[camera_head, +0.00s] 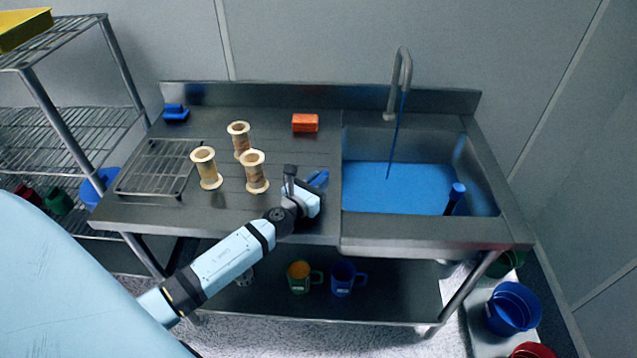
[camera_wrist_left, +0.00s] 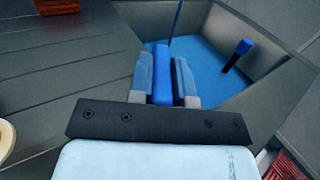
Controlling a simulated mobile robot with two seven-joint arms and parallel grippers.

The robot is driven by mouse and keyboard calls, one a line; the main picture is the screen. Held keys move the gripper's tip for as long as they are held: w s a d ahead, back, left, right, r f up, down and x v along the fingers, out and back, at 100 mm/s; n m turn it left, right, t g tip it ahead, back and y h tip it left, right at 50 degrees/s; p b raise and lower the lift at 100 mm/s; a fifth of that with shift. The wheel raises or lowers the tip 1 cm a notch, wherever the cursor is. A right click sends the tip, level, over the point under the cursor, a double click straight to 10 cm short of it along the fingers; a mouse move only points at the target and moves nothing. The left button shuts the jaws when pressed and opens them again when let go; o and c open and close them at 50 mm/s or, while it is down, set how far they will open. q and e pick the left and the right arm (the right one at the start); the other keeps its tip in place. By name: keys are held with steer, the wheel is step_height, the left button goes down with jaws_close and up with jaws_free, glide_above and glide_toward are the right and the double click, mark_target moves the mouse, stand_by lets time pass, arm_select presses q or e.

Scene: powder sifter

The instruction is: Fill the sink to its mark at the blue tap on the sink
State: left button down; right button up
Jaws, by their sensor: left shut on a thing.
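The steel sink (camera_head: 487,185) holds bright blue liquid (camera_head: 385,188), its surface below the rim. A thin blue stream falls from the curved grey spout (camera_head: 403,65) into it. A dark post with a blue cap (camera_head: 457,190) stands at the sink's right side; it also shows in the left wrist view (camera_wrist_left: 243,47). I cannot make out a fill mark. My left gripper (camera_head: 317,181) is at the counter just left of the sink, shut on a blue bar (camera_wrist_left: 163,75), which sits between its two fingers. Whether the bar is the tap's handle I cannot tell. My right gripper is not in view.
Several spools (camera_head: 255,172), an orange block (camera_head: 305,122), a blue block (camera_head: 176,113) and a wire rack (camera_head: 157,168) are on the counter. Mugs (camera_head: 343,278) stand on the shelf below. Wire shelving (camera_head: 70,130) is at left, coloured containers (camera_head: 513,308) at lower right.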

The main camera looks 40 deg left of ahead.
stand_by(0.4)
arm_select(q)
steer(key=c, duration=1.1)
jaws_free()
steer(key=shift+o, duration=0.2)
steer(key=s+b, duration=0.2)
steer(key=s, duration=1)
steer(key=shift+s+a+f+b, duration=0.1)
steer(key=shift+s+f+b, duration=0.05)
steer(key=shift+s+b, duration=0.2)
steer(key=shift+s, duration=0.45)
